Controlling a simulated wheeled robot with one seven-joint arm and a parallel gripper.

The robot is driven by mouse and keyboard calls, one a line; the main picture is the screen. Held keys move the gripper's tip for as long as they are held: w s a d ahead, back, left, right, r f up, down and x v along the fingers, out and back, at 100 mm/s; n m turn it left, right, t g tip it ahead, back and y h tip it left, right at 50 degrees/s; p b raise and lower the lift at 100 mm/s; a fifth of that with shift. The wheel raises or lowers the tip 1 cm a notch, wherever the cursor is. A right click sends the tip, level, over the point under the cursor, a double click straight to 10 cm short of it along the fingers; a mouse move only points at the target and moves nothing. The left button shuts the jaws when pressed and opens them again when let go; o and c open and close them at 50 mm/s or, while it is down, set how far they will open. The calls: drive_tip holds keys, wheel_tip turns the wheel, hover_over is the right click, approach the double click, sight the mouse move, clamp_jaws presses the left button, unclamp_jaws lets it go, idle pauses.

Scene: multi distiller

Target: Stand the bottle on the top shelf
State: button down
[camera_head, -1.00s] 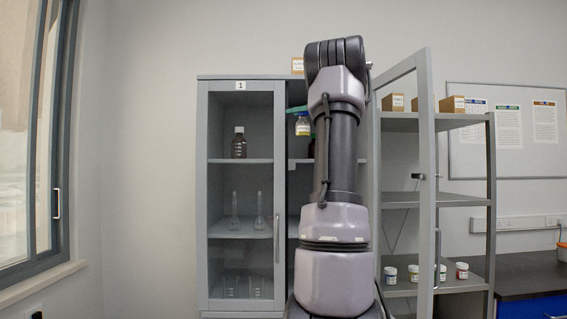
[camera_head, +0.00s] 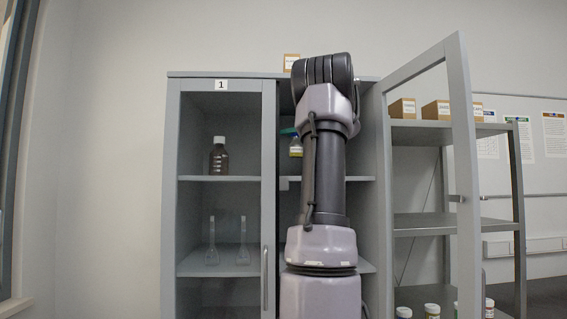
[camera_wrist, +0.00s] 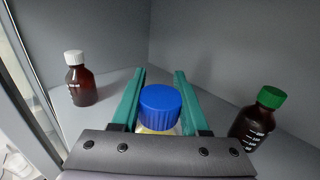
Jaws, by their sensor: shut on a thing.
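The held bottle has a blue cap (camera_wrist: 160,103) and yellowish contents. In the head view the bottle (camera_head: 296,149) shows a yellow part and pale label beside my arm, inside the cabinet's top compartment. My gripper (camera_wrist: 160,88) is shut on it, with green fingers on both sides of the cap. Its base appears above the top shelf (camera_head: 360,179), which shows at both sides of my arm; the wrist view hides the base. My arm hides most of the gripper in the head view.
A brown white-capped bottle (camera_wrist: 81,80) stands left of my gripper; a brown green-capped bottle (camera_wrist: 257,120) is close on the right. The cabinet's left glass door (camera_head: 222,240) is shut and its right door (camera_head: 462,150) stands open. Free shelf shows between the bottles.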

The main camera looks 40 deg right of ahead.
sight(291, 150)
wheel_tip(291, 150, down, 7)
drive_tip(key=shift+r, duration=0.15)
idle(0.4)
drive_tip(key=shift+c, duration=2)
unclamp_jaws()
drive_tip(key=shift+s, duration=0.15)
drive_tip(key=v, duration=1.1)
drive_tip(key=shift+s, duration=0.35)
drive_tip(key=shift+d, duration=0.1)
